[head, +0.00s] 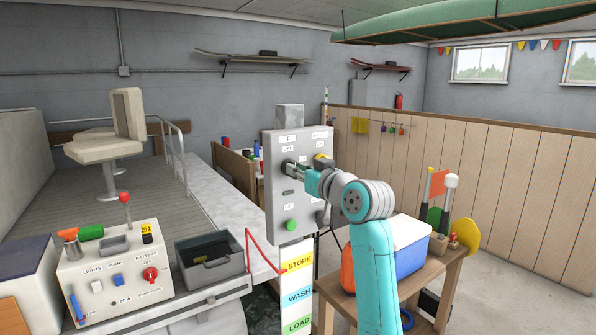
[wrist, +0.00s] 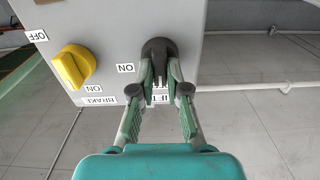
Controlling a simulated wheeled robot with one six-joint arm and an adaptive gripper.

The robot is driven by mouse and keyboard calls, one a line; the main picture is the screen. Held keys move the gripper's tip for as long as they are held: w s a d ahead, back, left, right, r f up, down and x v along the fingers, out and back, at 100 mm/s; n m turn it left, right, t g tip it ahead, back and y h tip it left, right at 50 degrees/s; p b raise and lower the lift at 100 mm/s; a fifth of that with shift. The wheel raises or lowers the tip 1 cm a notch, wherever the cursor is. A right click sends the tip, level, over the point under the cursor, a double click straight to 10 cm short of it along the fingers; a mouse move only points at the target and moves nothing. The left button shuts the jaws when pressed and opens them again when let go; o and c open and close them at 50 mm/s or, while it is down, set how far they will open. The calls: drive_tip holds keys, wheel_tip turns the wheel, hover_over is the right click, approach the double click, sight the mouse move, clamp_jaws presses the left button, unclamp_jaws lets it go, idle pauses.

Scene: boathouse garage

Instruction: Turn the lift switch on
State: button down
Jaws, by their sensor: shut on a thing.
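A grey control panel (head: 275,205) stands on a post, with LIFT and BRAKE columns. The lift switch, a black rotary knob (wrist: 158,48), sits on the panel in the wrist view, with an ON label beside it and a partly hidden LIFT label behind my fingers. My gripper (wrist: 160,74) is shut on this knob, one finger on each side. In the head view my gripper (head: 303,172) reaches the panel's upper left and mostly hides the knob. I cannot tell which setting the knob points to.
The yellow brake knob (wrist: 73,67) is close beside the lift switch. A green button (head: 291,225) is lower on the panel. A console (head: 110,265) and dark bin (head: 212,260) stand left; a table with a blue cooler (head: 405,250) stands right.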

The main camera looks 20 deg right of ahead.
drive_tip(key=shift+w+d+f+m, duration=0.1)
drive_tip(key=shift+d+f+m, duration=0.05)
drive_tip(key=shift+m, duration=4.25)
drive_tip(key=shift+d+f+m, duration=0.1)
drive_tip(key=shift+m, duration=4.3)
drive_tip(key=c, duration=1.2)
unclamp_jaws()
drive_tip(key=shift+o, duration=0.2)
drive_tip(key=v, duration=1.2)
